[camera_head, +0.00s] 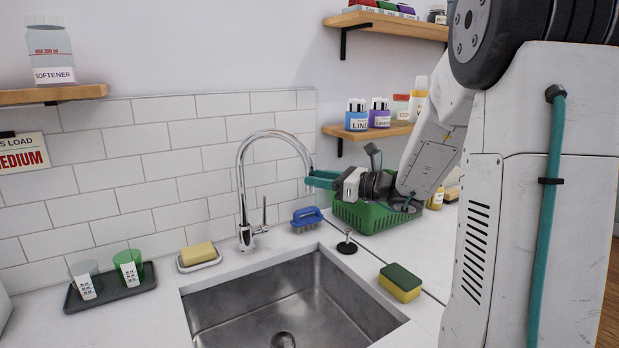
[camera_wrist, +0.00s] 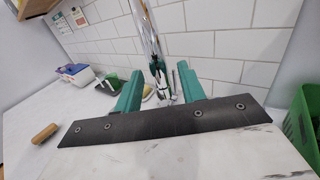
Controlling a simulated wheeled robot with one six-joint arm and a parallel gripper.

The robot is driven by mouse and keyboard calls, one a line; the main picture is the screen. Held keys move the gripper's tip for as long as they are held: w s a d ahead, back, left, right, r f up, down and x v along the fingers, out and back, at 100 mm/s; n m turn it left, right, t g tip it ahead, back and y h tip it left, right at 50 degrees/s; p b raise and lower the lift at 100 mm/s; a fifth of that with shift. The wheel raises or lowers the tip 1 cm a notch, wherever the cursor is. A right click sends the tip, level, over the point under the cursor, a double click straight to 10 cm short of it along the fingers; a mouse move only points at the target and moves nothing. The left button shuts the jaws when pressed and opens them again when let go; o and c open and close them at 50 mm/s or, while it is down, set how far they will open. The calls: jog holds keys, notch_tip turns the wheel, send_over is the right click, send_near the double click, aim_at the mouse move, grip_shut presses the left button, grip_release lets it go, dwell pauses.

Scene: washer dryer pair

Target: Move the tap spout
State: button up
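The chrome tap spout (camera_head: 268,135) arches up from the counter behind the sink, and its free end hangs at the right of the arch. My gripper (camera_head: 312,182) has its teal fingertips at that free end. In the wrist view the two teal fingers of my gripper (camera_wrist: 160,88) are spread apart, and the chrome tap (camera_wrist: 147,35) shows in the gap between them. Whether a finger touches the spout I cannot tell. The tap's side lever (camera_head: 263,220) stands at the right of its base.
Below is the steel sink (camera_head: 290,305). A green basket (camera_head: 375,212), a blue brush (camera_head: 307,217), a black sink plug (camera_head: 347,244) and a sponge (camera_head: 400,282) lie to the right. A soap dish (camera_head: 199,262) and a tray with cups (camera_head: 110,294) are at left. The tiled wall is close behind.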

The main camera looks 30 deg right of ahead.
jog(key=shift+x, duration=1.45)
grip_shut()
jog(key=shift+s, duration=0.1)
